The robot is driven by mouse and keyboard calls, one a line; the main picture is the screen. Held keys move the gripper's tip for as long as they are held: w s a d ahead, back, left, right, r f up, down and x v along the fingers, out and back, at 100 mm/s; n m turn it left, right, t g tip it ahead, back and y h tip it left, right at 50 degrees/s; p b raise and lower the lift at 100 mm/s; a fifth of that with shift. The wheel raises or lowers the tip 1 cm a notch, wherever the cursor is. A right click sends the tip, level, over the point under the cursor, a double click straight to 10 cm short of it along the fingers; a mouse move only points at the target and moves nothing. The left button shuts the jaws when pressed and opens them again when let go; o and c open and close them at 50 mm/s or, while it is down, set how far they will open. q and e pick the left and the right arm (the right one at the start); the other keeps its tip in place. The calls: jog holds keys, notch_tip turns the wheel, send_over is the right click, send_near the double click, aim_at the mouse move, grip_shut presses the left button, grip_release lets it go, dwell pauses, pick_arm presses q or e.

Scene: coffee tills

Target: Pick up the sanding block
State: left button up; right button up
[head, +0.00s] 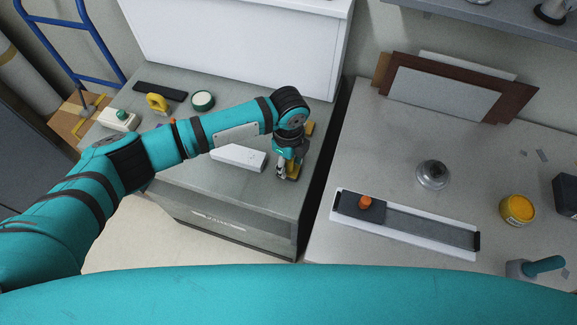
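My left gripper (287,172) points down over the front right part of the grey cabinet top (190,180). A small yellow-tan piece (293,170) shows at its fingertips. I cannot tell whether this is the sanding block, or whether the fingers are closed on it. Another small orange-tan piece (309,129) shows just behind the wrist, partly hidden. On the right-hand table, a dark block with an orange knob (366,203) sits at the left end of a long dark strip in a white tray (400,241). My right gripper is not in view.
A white box (237,157) lies left of my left gripper. A tape roll (203,100), a yellow tool (157,102) and a dark bar (160,91) lie farther back. A dark gap separates the cabinet from the table (390,150), which holds a yellow tin (517,210) and a glass vessel (433,175).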

pick_arm(q)
grip_shut()
jog(key=shift+r, duration=0.15)
jog(key=shift+r+b, duration=0.4)
jog(key=shift+r, duration=0.2)
jog(key=shift+s+a+r+b, duration=0.1)
jog(key=shift+s+r+b, duration=0.15)
jog(key=shift+r, duration=0.25)
jog(key=shift+s+a+r+b, duration=0.1)
jog(key=shift+r+b, duration=0.15)
jog(key=shift+r, duration=0.25)
jog(key=s+a+b, duration=0.1)
jog(key=s+a, duration=0.1)
jog(key=s, duration=0.5)
jog(key=s+a+r+b, duration=0.1)
jog(key=s+a+b, duration=0.1)
jog(key=s, duration=0.5)
jog(key=shift+s+a+r, duration=0.3)
